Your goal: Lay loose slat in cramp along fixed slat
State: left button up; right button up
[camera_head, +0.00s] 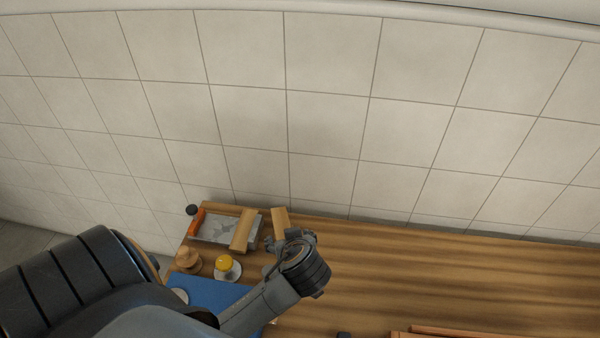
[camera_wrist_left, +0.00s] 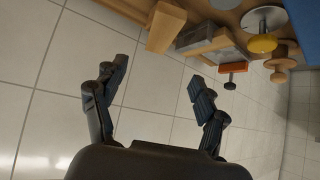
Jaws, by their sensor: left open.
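The grey cramp (camera_head: 222,231) lies at the far left of the table, with an orange part (camera_head: 196,222) at its left end. One wooden slat (camera_head: 228,208) runs along its wall side. Another slat (camera_head: 243,231) lies across its right part. A short wooden piece (camera_head: 280,219) shows just right of the cramp, partly hidden by my gripper; I cannot tell which slat is loose. My left gripper (camera_head: 276,242) is beside these pieces, right of the cramp. In the left wrist view its open fingers (camera_wrist_left: 158,88) have only wall tiles between them; a wooden piece (camera_wrist_left: 165,26) is beyond.
A yellow-topped knob (camera_head: 225,262) on a pale disc, a wooden knob (camera_head: 188,259) and a blue mat (camera_head: 215,292) are near the cramp. A black knob (camera_head: 191,209) is by the cramp's far-left corner. The tiled wall (camera_head: 330,120) stands behind. The table's right side (camera_head: 450,280) is mostly clear.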

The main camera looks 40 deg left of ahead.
pick_arm(q)
send_near(282, 225)
jog(key=x, duration=0.2)
jog(key=shift+w+a+f+b, duration=0.15)
jog(key=shift+a+f+b, duration=0.1)
jog(key=shift+b, duration=0.15)
jog(key=shift+f+x, duration=0.2)
jog(key=shift+x, duration=2.45)
jog(key=shift+d, duration=0.2)
jog(key=c, duration=1.4)
jog(key=shift+r, duration=0.2)
jog(key=shift+r, duration=0.25)
notch_tip(282, 225, up, 2)
jog(key=shift+r, duration=0.15)
jog(key=s+r, duration=0.2)
jog(key=s+d+r+p, duration=0.1)
jog(key=s+r, duration=0.1)
jog(key=r, duration=0.1)
jog(key=shift+s+d+r, duration=0.2)
jog(key=shift+s+d, duration=0.05)
jog(key=s+d+r, duration=0.1)
jog(key=s, duration=0.2)
jog(key=s+d+r, duration=0.1)
jog(key=s+r, duration=0.1)
jog(key=s, duration=0.1)
jog(key=s+d+r, duration=0.1)
jog(key=s, duration=0.2)
jog(key=shift+r, duration=0.3)
